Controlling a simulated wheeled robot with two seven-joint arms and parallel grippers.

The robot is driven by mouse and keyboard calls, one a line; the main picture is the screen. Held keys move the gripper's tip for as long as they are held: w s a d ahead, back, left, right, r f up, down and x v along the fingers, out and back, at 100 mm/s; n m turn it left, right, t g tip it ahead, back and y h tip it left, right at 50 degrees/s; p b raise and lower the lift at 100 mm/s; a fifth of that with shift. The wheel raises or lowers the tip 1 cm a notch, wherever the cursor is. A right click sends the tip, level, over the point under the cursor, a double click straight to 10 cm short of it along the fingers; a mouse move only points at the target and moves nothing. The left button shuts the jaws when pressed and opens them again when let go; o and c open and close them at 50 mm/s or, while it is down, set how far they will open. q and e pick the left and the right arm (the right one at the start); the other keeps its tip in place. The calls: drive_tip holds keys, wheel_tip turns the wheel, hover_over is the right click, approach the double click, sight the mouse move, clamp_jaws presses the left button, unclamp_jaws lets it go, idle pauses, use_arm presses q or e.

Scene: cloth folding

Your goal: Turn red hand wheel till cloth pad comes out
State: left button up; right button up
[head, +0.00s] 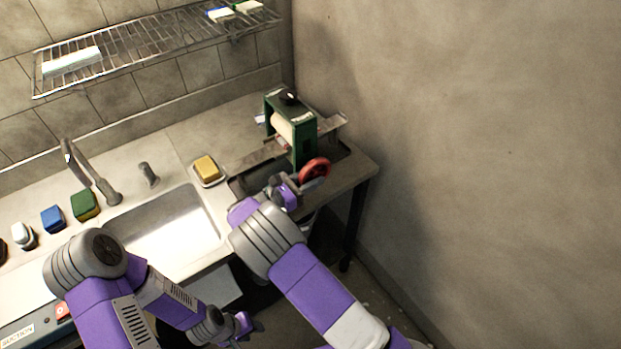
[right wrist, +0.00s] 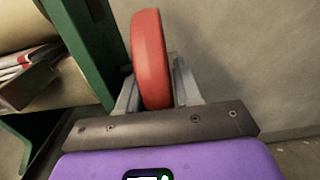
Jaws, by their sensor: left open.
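The red hand wheel (head: 314,169) is on the near right side of a green-framed roller press (head: 304,140) with a cream roller (head: 282,126). My right gripper (head: 303,187) is at the wheel; in the right wrist view its fingers lie on both sides of the wheel's rim (right wrist: 151,60), apparently clamped on it. A small pale folded piece with red, perhaps the cloth pad (right wrist: 22,68), shows by the rollers in that view; how far it is between them is hidden. My left gripper (head: 243,326) is open and empty, low in front of the counter.
A yellow sponge (head: 207,168) on a white dish is left of the press. The sink (head: 170,232), tap (head: 95,175) and blue (head: 52,218) and green (head: 84,205) sponges are further left. A wire rack (head: 150,45) hangs above. The wall is close on the right.

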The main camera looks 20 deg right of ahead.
clamp_jaws()
drive_tip(key=shift+r+y+p, duration=0.25)
drive_tip(key=shift+y+p, duration=0.25)
drive_tip(key=shift+p, duration=0.4)
drive_tip(key=g+y+p, duration=0.1)
drive_tip(key=y+p, duration=0.1)
drive_tip(key=p, duration=0.1)
drive_tip(key=r+g+y+p, duration=0.1)
drive_tip(key=y+p, duration=0.2)
drive_tip(key=p, duration=0.1)
drive_tip(key=shift+s+a, duration=0.1)
drive_tip(key=shift+a, duration=0.1)
drive_tip(key=shift+f+g+y+p, duration=0.1)
drive_tip(key=shift+g+y+p, duration=0.4)
drive_tip(key=shift+y+p, duration=0.7)
drive_tip(key=shift+a, duration=0.1)
unclamp_jaws()
